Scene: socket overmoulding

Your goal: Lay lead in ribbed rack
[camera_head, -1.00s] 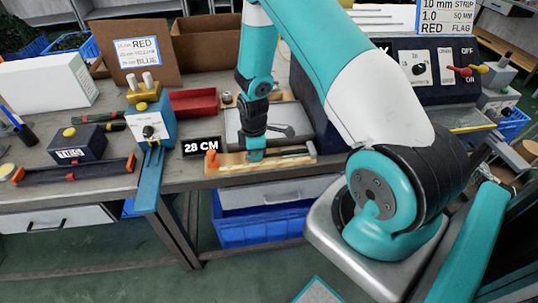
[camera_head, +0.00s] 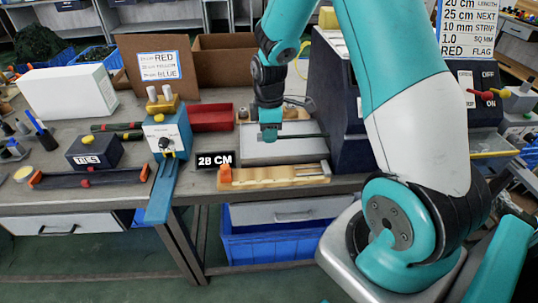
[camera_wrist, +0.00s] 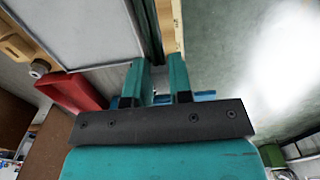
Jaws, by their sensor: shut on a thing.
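My gripper (camera_head: 269,134) is above the front part of the pale grey tray, pointing down. In the wrist view its two teal fingers (camera_wrist: 160,82) are shut on a thin dark lead (camera_wrist: 153,40). In the head view the lead (camera_head: 303,136) runs right from the fingertips, roughly level and over the tray. A wooden block with ridges, the likely ribbed rack (camera_head: 258,178), lies at the table's front edge, in front of my gripper and apart from it. It has an orange end piece at its left. The lead's end inside the jaws is hidden.
The grey tray (camera_head: 262,157) lies behind the wooden block. A blue device (camera_head: 167,135) with a long rail is further left, a red bin (camera_head: 211,117) behind. A dark machine (camera_head: 335,110) stands close on the right.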

